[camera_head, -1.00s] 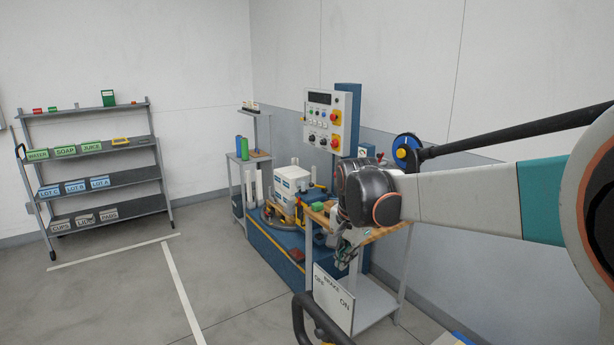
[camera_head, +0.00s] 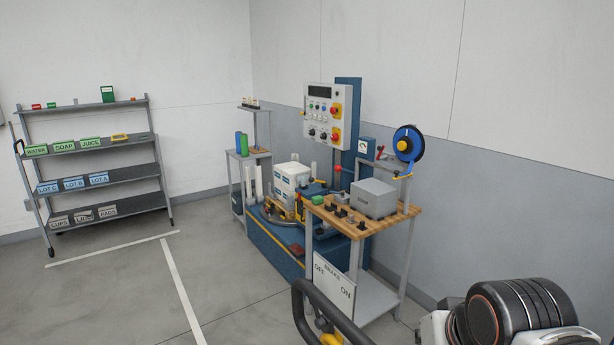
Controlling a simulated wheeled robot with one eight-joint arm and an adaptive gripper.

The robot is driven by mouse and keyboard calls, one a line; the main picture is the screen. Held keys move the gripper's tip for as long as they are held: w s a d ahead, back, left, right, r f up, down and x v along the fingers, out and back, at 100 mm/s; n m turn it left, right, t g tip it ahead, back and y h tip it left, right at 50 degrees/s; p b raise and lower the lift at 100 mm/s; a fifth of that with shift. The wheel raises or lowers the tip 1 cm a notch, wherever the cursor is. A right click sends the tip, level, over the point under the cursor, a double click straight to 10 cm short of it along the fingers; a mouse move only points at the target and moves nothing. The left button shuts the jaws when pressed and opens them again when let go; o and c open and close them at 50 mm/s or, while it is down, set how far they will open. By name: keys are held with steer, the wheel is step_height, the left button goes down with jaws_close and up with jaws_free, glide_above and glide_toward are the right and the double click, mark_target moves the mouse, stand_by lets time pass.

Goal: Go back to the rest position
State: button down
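My arm shows only as a dark, ringed joint with white link parts in the bottom right corner of the head view. My gripper is not visible in this view, so whether it is open or holds anything cannot be seen. The arm part is apart from the wooden-topped bench (camera_head: 385,224) and lies in front of it to the right.
The bench carries a grey box (camera_head: 374,198) and small parts. Behind it stand a blue machine (camera_head: 275,255) with a control panel (camera_head: 322,117) and a blue reel (camera_head: 408,143). A shelf rack (camera_head: 110,205) stands left. The floor between (camera_head: 130,290) is clear.

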steer(key=s, duration=0.1)
steer(key=f, duration=0.1)
steer(key=s+f+n, duration=0.1)
steer(key=shift+s+d+f+t, duration=0.2)
steer(key=shift+s+d+t, duration=0.1)
steer(key=shift+s, duration=0.05)
